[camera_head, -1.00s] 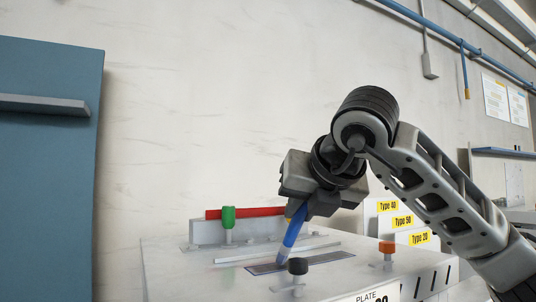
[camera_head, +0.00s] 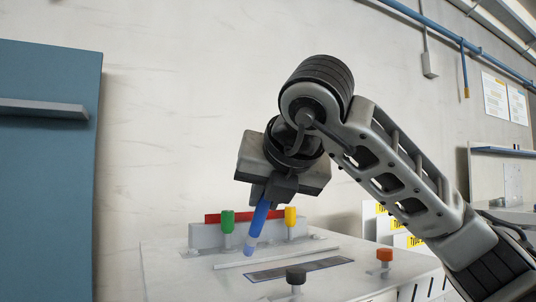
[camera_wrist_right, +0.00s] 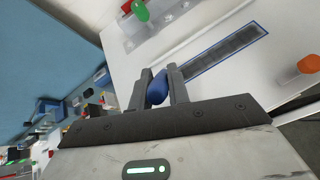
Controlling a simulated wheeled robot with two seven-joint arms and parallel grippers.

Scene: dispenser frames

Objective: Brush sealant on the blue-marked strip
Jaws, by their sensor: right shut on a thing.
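My right gripper (camera_head: 272,192) is shut on a blue brush-like tool (camera_head: 259,222), which points down with its lighter tip at the bottom. Between the fingers (camera_wrist_right: 159,82) in the right wrist view, part of the blue tool (camera_wrist_right: 157,90) shows. The blue-marked strip (camera_head: 300,268) is a dark grey band with a blue outline on the white plate top. It also shows in the right wrist view (camera_wrist_right: 228,51). The tool's tip appears behind the strip's left end, near a thin raised bar (camera_head: 275,258); I cannot tell whether it touches anything. My left gripper is not in view.
Green (camera_head: 228,217), yellow (camera_head: 290,217), black (camera_head: 296,276) and orange (camera_head: 384,255) knobs stand around the strip. A red bar (camera_head: 214,218) lies at the back. A blue panel (camera_head: 50,180) stands at left. Yellow-labelled boxes (camera_head: 380,228) stand at right.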

